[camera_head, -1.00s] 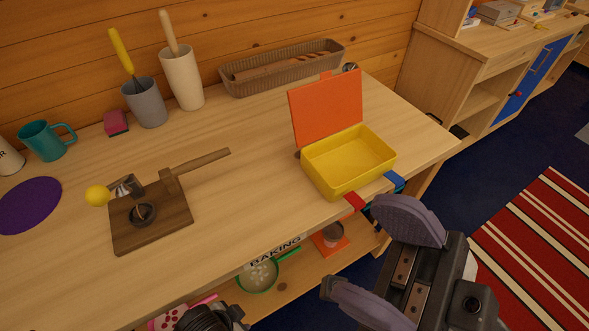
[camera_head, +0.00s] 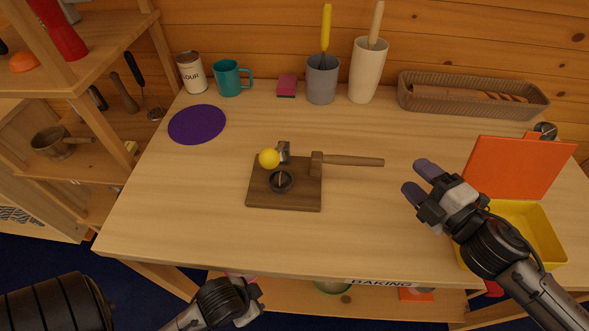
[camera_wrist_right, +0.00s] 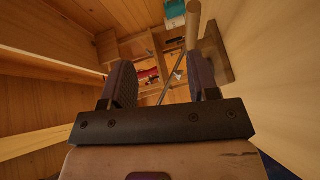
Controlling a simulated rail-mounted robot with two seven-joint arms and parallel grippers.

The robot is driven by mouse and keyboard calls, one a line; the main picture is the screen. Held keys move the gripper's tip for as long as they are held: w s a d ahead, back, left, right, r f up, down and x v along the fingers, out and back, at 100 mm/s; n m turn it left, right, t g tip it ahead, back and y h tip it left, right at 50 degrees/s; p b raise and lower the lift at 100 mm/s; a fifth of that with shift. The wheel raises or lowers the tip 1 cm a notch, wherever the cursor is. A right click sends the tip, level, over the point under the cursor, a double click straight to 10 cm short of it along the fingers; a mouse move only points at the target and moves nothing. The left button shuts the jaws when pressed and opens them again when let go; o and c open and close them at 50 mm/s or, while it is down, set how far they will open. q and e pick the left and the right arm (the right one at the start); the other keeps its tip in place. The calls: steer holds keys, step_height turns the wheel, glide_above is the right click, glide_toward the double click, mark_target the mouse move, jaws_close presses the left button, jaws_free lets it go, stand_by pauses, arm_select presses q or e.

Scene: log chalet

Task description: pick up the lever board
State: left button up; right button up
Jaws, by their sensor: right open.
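The lever board (camera_head: 262,198) lies flat on the table, a dark wooden board with a metal cup, a yellow ball and a wooden lever handle (camera_head: 352,160) pointing right. My right gripper (camera_head: 416,178) is open and empty, a little right of the handle's end and apart from it. In the right wrist view the handle (camera_wrist_right: 193,25) and the board (camera_wrist_right: 217,50) show beyond the open fingers (camera_wrist_right: 164,84), toward the right finger. My left wrist shows low at the table's front edge; its fingers cannot be made out.
A yellow box (camera_head: 538,232) with a raised orange lid (camera_head: 519,168) stands at right, behind my right wrist. Along the back are a flour tin (camera_head: 191,73), teal mug (camera_head: 229,78), sponge (camera_head: 287,86), two utensil holders and a basket (camera_head: 470,100). A purple mat (camera_head: 197,124) lies left. Table front is clear.

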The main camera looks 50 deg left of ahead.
mark_target(356, 164)
steer(key=s+a+f+n+g, duration=0.1)
steer(key=s+a+f+g, duration=0.1)
steer(key=s+a+f, duration=0.1)
steer(key=shift+s+a+f, duration=0.1)
steer(key=shift+a+f, duration=0.1)
steer(key=shift+f, duration=0.05)
steer(key=x, duration=0.5)
steer(key=shift+s+f, duration=0.1)
steer(key=shift+w+p+x, duration=0.2)
steer(key=shift+p+x, duration=0.1)
steer(key=shift+x, duration=2.95)
steer(key=shift+d+f, duration=0.15)
steer(key=shift+f, duration=0.05)
steer(key=shift+c, duration=0.5)
jaws_close()
steer(key=shift+r, duration=0.1)
